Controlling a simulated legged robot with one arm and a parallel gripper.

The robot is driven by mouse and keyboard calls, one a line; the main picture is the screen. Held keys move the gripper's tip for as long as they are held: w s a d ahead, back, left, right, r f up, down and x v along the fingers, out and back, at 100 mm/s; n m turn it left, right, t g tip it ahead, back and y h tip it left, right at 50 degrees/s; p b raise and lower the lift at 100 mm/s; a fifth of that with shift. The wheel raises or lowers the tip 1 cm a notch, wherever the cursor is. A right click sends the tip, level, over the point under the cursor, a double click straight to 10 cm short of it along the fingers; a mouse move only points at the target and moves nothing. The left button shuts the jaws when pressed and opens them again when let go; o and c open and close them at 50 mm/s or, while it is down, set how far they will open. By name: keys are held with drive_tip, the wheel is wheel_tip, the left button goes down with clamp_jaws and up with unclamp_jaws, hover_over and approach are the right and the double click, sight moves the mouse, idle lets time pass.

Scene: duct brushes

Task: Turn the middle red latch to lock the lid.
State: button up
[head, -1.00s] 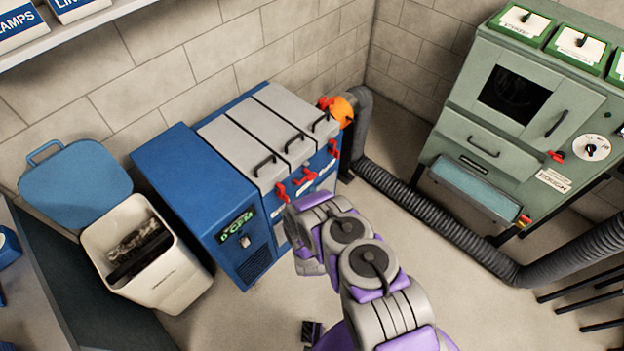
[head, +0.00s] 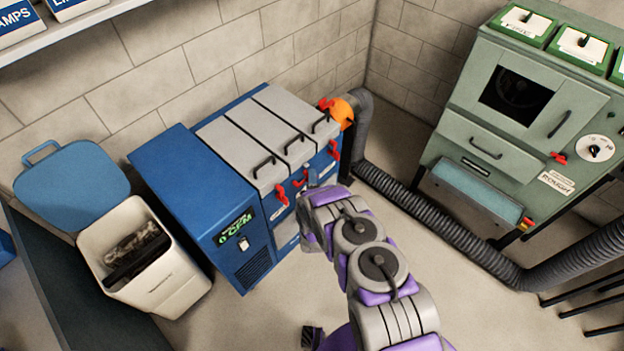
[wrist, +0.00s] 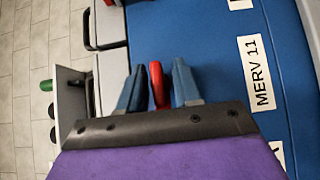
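The blue filter cabinet (head: 195,185) has grey lids with black handles on top; its middle lid (head: 266,127) is closed. Three red latches show along its upper front edge: the near latch (head: 281,195), the middle latch (head: 300,179) and the far latch (head: 334,150). In the wrist view, my gripper (wrist: 159,72) has its two blue fingers on either side of a red latch (wrist: 157,85), with narrow gaps showing. It appears to be the middle latch. In the head view, my arm's end is at the cabinet front and my fingertips are mostly hidden.
A white bin (head: 145,257) with an open blue lid stands left of the cabinet. A grey hose (head: 440,225) runs from the orange outlet (head: 340,112) along the floor towards the right. A green machine (head: 530,110) stands at the right. A MERV 11 label (wrist: 256,72) is beside my gripper.

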clamp_jaws()
